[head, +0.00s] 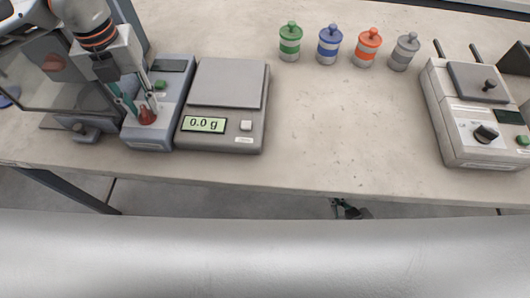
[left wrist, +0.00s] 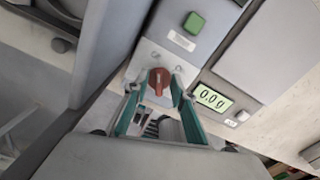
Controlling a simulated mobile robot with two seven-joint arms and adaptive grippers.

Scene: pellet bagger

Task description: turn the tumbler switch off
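A red rotary switch (head: 147,116) stands on the front of a grey control box (head: 148,135) at the left of the table. It also shows in the left wrist view (left wrist: 159,78), with its grip bar roughly upright in the picture. My left gripper (head: 139,108) is over this box, pointing down. In the left wrist view its two green fingers (left wrist: 157,92) stand on either side of the switch, apart, with small gaps seeming to show. My right gripper (head: 350,210) shows only in part, below the table's front edge; its fingers are unclear.
A scale (head: 228,85) reading 0.0 g stands close right of the control box. A machine with a clear cover (head: 60,75) is close on the left. Several lidded jars (head: 329,45) and a sealer-like device (head: 480,115) stand farther right. The table's middle is clear.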

